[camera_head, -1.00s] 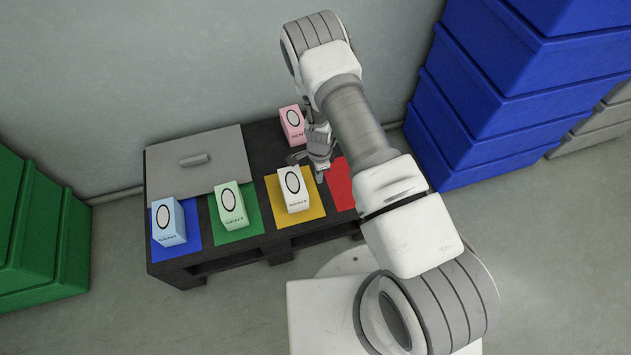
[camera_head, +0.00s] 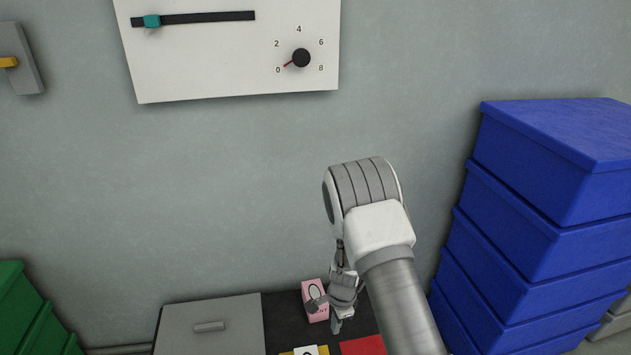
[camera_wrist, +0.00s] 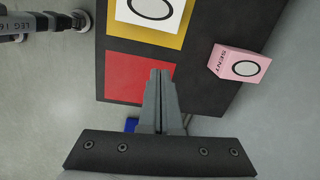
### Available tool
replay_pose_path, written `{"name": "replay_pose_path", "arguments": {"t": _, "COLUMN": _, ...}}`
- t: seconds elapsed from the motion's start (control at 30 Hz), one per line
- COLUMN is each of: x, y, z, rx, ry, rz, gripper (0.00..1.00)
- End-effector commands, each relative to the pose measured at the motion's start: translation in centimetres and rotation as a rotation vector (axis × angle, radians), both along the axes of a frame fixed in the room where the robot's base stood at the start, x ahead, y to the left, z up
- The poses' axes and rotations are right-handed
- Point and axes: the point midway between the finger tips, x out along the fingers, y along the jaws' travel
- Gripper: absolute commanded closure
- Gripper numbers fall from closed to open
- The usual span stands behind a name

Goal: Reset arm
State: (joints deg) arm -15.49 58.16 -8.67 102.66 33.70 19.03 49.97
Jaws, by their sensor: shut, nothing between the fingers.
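My gripper (camera_head: 336,322) hangs pointing down above the dark table, near the pink box and the red mat. In the wrist view its two fingers (camera_wrist: 160,74) are together, with nothing between them. The pink box (camera_head: 308,289) stands on the dark table at the back and is partly covered by my gripper in the head view. It also shows in the wrist view (camera_wrist: 240,65), apart from the fingers. My arm reaches up from the lower right and bends down at the wrist.
The red mat (camera_wrist: 137,75) is bare. A white box (camera_wrist: 148,14) is on the yellow mat (camera_wrist: 177,38). A grey lidded panel (camera_head: 235,312) is at left. Blue bins (camera_head: 535,215) stack at right, green bins (camera_head: 25,318) at left. A wall panel (camera_head: 215,60) has a slider and dial.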

Motion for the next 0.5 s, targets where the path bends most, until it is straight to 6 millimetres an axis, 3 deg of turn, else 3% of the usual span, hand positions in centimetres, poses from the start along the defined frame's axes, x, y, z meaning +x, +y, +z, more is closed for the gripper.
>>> {"name": "replay_pose_path", "arguments": {"t": 0.03, "x": 0.6, "y": 0.2, "z": 2.5, "rx": 0.014, "ry": -0.022, "rz": 0.03, "gripper": 1.0}}
{"name": "replay_pose_path", "arguments": {"t": 0.1, "x": 0.8, "y": 0.2, "z": 5.3, "rx": 0.028, "ry": -0.041, "rz": 0.078, "gripper": 1.0}}
{"name": "replay_pose_path", "arguments": {"t": 0.33, "x": 0.6, "y": 0.1, "z": 14.4, "rx": 0.055, "ry": -0.112, "rz": 0.241, "gripper": 1.0}}
{"name": "replay_pose_path", "arguments": {"t": 0.5, "x": -0.6, "y": -0.4, "z": 20.5, "rx": 0.058, "ry": -0.168, "rz": 0.363, "gripper": 1.0}}
